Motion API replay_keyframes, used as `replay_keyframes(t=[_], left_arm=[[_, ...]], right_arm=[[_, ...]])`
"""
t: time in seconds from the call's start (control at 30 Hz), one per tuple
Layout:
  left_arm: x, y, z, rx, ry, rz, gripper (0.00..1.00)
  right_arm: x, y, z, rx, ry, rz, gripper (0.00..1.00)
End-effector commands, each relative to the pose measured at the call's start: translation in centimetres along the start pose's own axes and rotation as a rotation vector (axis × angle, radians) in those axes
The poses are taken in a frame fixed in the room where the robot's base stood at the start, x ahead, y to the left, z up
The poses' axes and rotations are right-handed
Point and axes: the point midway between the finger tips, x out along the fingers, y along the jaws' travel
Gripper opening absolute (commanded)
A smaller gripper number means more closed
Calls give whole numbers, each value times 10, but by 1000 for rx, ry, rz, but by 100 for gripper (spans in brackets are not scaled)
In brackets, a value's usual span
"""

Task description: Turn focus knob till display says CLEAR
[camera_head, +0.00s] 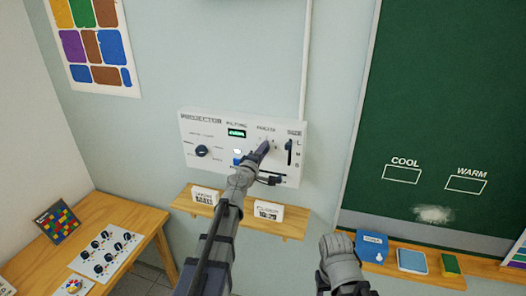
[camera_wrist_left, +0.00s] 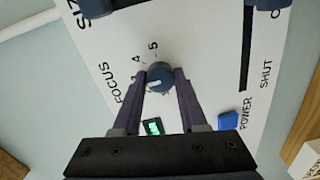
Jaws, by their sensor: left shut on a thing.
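The white projector panel (camera_head: 222,165) is mounted on the wall. In the left wrist view, the round blue-grey focus knob (camera_wrist_left: 160,76) sits between the two fingers of my left gripper (camera_wrist_left: 162,84), which is shut on it. A pale mark shows on the knob, and the numerals 4 and 5 are printed beside it. In the head view, my left gripper (camera_head: 264,147) reaches the panel and mostly covers the knob. The small green display (camera_head: 237,132) is lit; it also shows in the left wrist view (camera_wrist_left: 152,127). Its text is too small to read. My right gripper does not show.
The panel also has a dark dial (camera_head: 202,150), a size slider (camera_head: 289,152) and a blue power switch (camera_wrist_left: 228,121). A wooden shelf (camera_head: 294,230) with small cards is below. A wooden table (camera_head: 110,212) stands left; a green chalkboard (camera_head: 450,90) hangs right.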

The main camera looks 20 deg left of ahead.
Motion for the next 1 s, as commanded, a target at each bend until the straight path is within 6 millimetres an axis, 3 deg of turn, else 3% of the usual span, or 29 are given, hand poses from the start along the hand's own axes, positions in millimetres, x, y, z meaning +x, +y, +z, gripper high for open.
replay_keyframes(t=[0.47,0.5,0.73,1.0], left_arm=[[-2,-1,2,15,-4,-1,0],[-2,-1,2,15,-4,-1,45],[-1,0,1,13,-2,-1,71],[-1,0,0,12,0,-1,72]], right_arm=[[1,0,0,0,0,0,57],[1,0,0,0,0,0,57],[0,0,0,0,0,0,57],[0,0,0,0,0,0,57]])
